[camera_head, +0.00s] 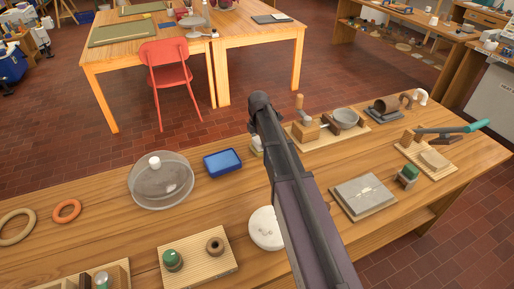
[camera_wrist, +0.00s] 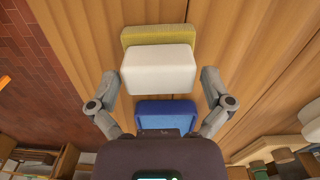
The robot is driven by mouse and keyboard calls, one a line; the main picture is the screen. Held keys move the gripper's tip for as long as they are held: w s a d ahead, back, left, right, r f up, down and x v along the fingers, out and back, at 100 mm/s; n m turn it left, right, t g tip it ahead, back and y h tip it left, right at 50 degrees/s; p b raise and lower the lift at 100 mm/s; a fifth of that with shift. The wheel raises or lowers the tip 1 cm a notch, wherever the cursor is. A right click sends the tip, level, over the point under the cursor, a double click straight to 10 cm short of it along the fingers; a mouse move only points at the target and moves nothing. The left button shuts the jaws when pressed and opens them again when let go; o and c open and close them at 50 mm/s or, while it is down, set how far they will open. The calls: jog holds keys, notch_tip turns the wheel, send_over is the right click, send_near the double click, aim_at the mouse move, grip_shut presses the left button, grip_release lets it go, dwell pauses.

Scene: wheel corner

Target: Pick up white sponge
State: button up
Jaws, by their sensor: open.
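The white sponge (camera_wrist: 158,70) is a pale block in the upper middle of the wrist view, with a yellow-green layer or block (camera_wrist: 150,35) against its far side. I cannot tell whether the two are one piece. In the head view a small pale piece of the sponge (camera_head: 256,141) shows just left of my arm. My gripper (camera_wrist: 159,75) is open, with one finger to the left and one to the right of the sponge in the wrist view. A gap shows on each side; contact is not visible. In the head view my arm hides the gripper.
A blue tray (camera_head: 222,162) lies left of the sponge; it also shows in the wrist view (camera_wrist: 166,114). A glass dome (camera_head: 160,185) stands further left. A white disc (camera_head: 266,228) sits beside my arm. A board with a metal bowl (camera_head: 345,117) is to the right.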

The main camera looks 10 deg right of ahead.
aim_at(258, 140)
jog(key=c, duration=0.9)
jog(key=shift+o, duration=0.2)
jog(key=shift+r, duration=0.15)
notch_tip(258, 140, up, 3)
jog(key=p, duration=0.3)
jog(key=shift+r+p, duration=0.2)
jog(key=shift+p, duration=0.1)
jog(key=s+a+r+p, duration=0.1)
jog(key=s+a, duration=0.9)
jog(key=a, duration=0.2)
jog(key=shift+s+r, duration=0.15)
jog(key=shift+s, duration=0.05)
jog(key=shift+a, duration=0.1)
